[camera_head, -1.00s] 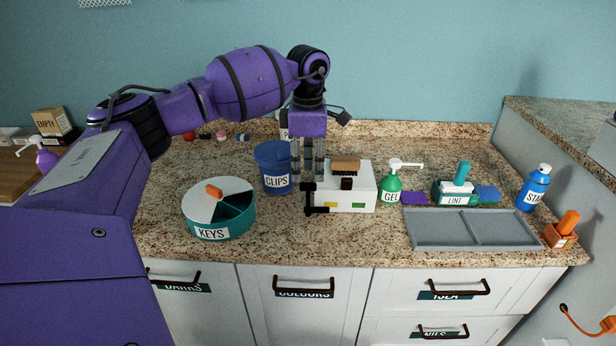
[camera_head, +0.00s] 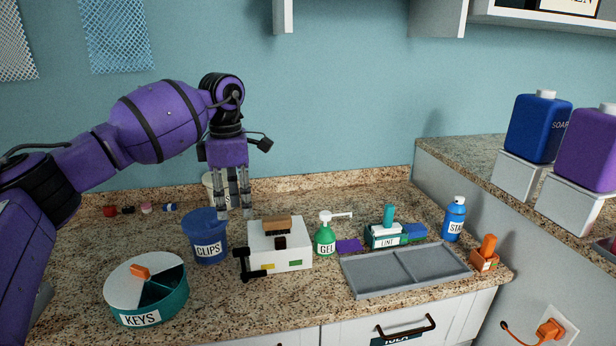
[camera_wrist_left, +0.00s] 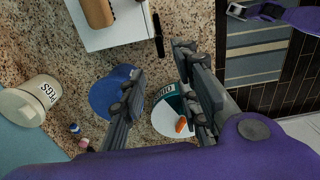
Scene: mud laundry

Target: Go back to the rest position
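My left gripper (camera_head: 234,213) hangs fingers-down above the counter, behind the white box and to the right of the blue CLIPS bin in the head view. It also shows in the left wrist view (camera_wrist_left: 155,85), its two dark fingers apart with nothing held between them. My left arm reaches in from the left, bent over the counter. In the left wrist view a purple part with a dark bracket at the top right appears to be my right arm; its fingers cannot be made out. My right arm is not in the head view.
Below the gripper stand the CLIPS bin (camera_head: 205,237) and white box (camera_head: 292,252). The round KEYS container (camera_head: 172,300) is front left, a PEGS tub (camera_wrist_left: 30,100) behind. The GEL bottle (camera_head: 325,238), LINT box (camera_head: 384,238) and grey tray (camera_head: 352,278) stand right. Air above the counter is clear.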

